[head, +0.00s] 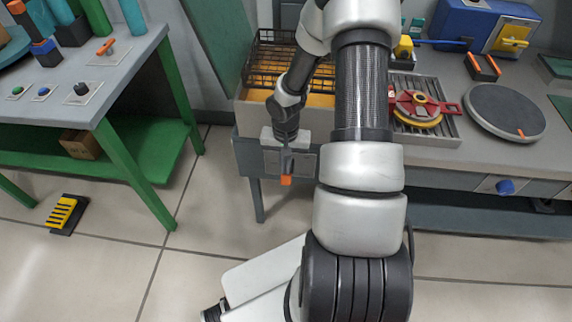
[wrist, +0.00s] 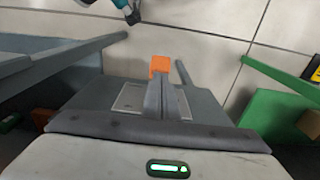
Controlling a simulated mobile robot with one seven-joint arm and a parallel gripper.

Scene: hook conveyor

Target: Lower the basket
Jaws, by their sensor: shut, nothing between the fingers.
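The black wire basket (head: 262,58) is at the top middle of the head view, over a pale box (head: 250,105) with a yellow-orange inside. My arm hides its right part, and I cannot tell how deep it sits. My gripper (head: 287,165) points down in front of the box's grey front and is shut and empty. In the wrist view my gripper (wrist: 166,84) shows its two grey fingers side by side. An orange block (head: 286,180) shows just past the fingertips; it also shows in the wrist view (wrist: 160,66). I cannot tell whether they touch. The basket is not in the wrist view.
A green-legged bench (head: 140,60) with small controls stands at left. A grey counter (head: 450,150) at right holds a red and yellow disc device (head: 420,108), a round grey plate (head: 505,110) and a blue machine (head: 480,25). A yellow-black block (head: 63,214) lies on the otherwise open tiled floor.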

